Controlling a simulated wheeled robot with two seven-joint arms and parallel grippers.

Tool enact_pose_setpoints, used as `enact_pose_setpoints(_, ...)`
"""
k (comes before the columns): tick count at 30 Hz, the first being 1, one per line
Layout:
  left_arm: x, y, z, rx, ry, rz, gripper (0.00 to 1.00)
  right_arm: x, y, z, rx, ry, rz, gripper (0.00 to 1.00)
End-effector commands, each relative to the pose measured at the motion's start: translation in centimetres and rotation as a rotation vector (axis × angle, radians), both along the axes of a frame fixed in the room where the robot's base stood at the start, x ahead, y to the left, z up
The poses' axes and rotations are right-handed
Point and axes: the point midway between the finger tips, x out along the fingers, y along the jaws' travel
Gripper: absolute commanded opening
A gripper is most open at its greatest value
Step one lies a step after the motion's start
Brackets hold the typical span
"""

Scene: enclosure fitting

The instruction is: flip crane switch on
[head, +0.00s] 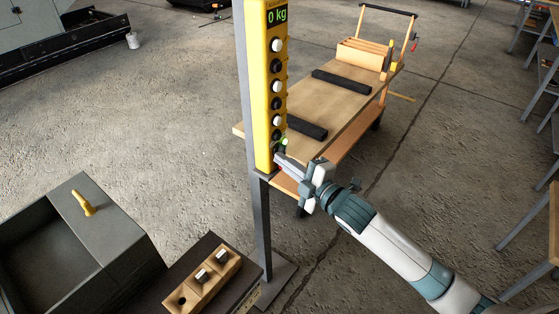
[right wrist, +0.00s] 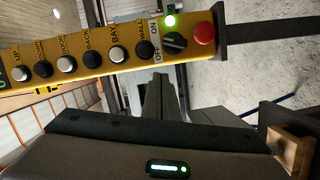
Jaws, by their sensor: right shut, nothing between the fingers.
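The yellow crane control box (head: 263,90) hangs on a grey post, with a "0 kg" display on top and a column of black and white buttons. In the right wrist view the black rotary switch (right wrist: 175,43) sits beside OFF and ON labels, between a lit green lamp (right wrist: 170,20) and a red mushroom button (right wrist: 204,33). The lamp also glows in the head view (head: 284,141). My right gripper (head: 279,158) is shut and empty at the box's lower end, close to the switch; I cannot tell whether it touches. My left gripper is not in view.
A wooden-topped cart (head: 345,95) with black strips stands behind the post. Open concrete floor surrounds these.

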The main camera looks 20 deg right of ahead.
Motion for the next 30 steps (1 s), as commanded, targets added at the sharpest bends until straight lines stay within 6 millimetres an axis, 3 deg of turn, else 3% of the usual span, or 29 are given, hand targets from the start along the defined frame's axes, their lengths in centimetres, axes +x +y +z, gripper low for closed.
enact_pose_setpoints(15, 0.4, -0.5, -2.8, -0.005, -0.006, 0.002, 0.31, -6.3, -2.9, 0.4, 0.000, 0.001, 0.001, 0.00)
enact_pose_setpoints(30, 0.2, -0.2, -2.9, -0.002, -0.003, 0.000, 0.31, -6.9, -3.2, 0.7, 0.000, 0.001, 0.000, 0.00)
